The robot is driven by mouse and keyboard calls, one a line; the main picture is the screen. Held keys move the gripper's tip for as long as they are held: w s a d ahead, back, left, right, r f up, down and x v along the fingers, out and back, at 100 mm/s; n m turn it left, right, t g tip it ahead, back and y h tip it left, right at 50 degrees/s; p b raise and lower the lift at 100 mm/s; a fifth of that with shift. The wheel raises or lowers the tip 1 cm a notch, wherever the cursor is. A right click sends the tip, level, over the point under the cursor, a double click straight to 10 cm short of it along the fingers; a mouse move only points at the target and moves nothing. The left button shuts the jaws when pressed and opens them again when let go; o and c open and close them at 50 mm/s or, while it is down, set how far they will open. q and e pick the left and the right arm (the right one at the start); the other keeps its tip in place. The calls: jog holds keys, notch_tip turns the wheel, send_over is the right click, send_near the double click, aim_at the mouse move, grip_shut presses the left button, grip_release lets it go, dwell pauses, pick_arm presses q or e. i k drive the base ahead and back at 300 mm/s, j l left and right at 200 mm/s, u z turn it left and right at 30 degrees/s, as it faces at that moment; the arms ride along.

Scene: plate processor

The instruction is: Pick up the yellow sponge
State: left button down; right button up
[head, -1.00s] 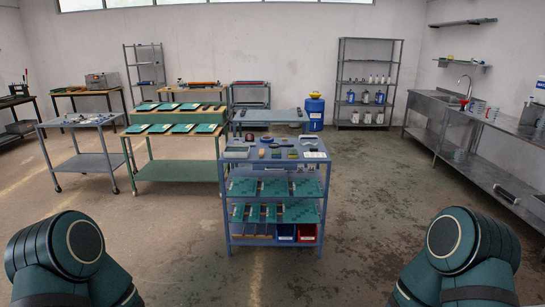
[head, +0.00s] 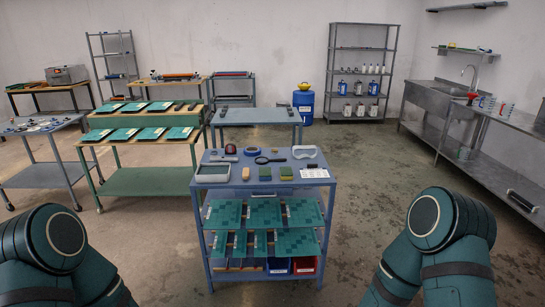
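A small yellow-tan block (head: 246,173), which looks like the yellow sponge, lies on the top shelf of the blue cart (head: 225,184). It is near the front edge, left of two green blocks (head: 265,174). Only the upper links of my two arms show, at the lower left and lower right corners. Both grippers are out of view, so nothing shows of what they hold.
A grey tray (head: 212,173), a magnifying glass (head: 270,160), a blue tape roll (head: 251,151) and a white sheet (head: 314,173) share the shelf. A green table (head: 150,182) stands left, a steel sink counter (head: 440,97) right. Floor between me and the cart is clear.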

aim_at(286, 173)
jog(key=i, duration=1.5)
